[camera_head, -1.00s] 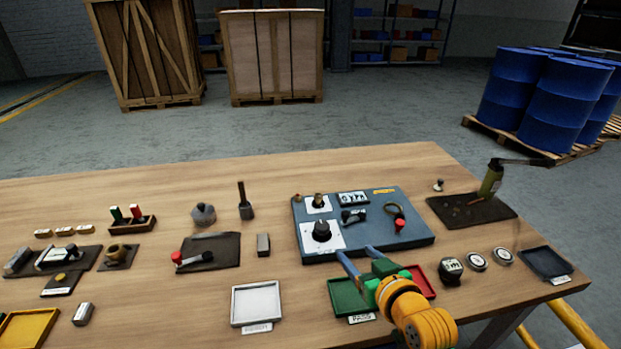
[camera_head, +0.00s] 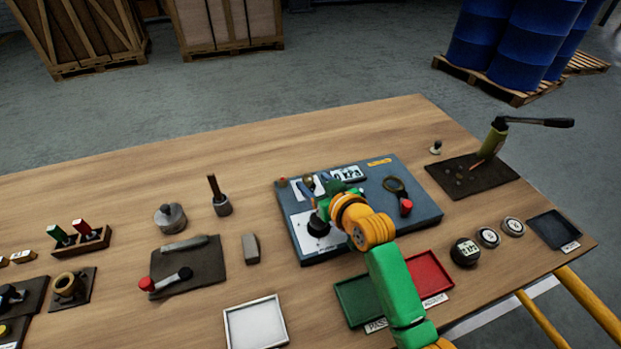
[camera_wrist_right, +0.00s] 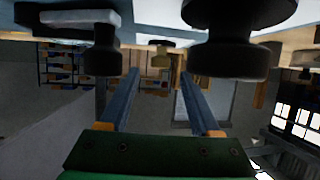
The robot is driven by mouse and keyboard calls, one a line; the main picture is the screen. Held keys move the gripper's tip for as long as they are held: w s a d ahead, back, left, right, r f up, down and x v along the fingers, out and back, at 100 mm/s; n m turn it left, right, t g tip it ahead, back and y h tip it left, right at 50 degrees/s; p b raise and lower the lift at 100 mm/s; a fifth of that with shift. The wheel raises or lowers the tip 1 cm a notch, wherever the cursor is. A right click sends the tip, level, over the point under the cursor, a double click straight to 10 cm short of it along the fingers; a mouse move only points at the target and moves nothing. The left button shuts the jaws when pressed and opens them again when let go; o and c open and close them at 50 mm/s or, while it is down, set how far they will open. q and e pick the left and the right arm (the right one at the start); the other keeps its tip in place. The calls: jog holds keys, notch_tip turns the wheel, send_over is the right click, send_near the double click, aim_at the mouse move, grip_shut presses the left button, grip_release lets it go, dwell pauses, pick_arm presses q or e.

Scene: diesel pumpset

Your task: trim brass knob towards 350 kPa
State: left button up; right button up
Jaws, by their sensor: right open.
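The small brass knob (camera_head: 308,182) stands on a white plate at the back left of the blue-grey panel (camera_head: 425,213). In the right wrist view the brass knob (camera_wrist_right: 160,55) shows between and beyond my two fingers. My right gripper (camera_head: 318,194) is over the panel, open, its fingers pointing towards the knob. Both fingers also show in the wrist view (camera_wrist_right: 160,75), with nothing gripped. The kPa display (camera_head: 348,173) seems to read 0, partly hidden by my gripper. My left gripper is out of view.
A large black knob (camera_head: 318,226) is close in front of my fingers' path; it also looms in the wrist view (camera_wrist_right: 235,45). Green (camera_head: 358,300) and red (camera_head: 428,274) trays lie under my arm.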

aim_at(308, 183)
jog(key=shift+x, duration=1.4)
jog(key=shift+s, duration=0.1)
jog(key=shift+c, duration=0.2)
grip_shut()
jog(key=shift+d, duration=0.1)
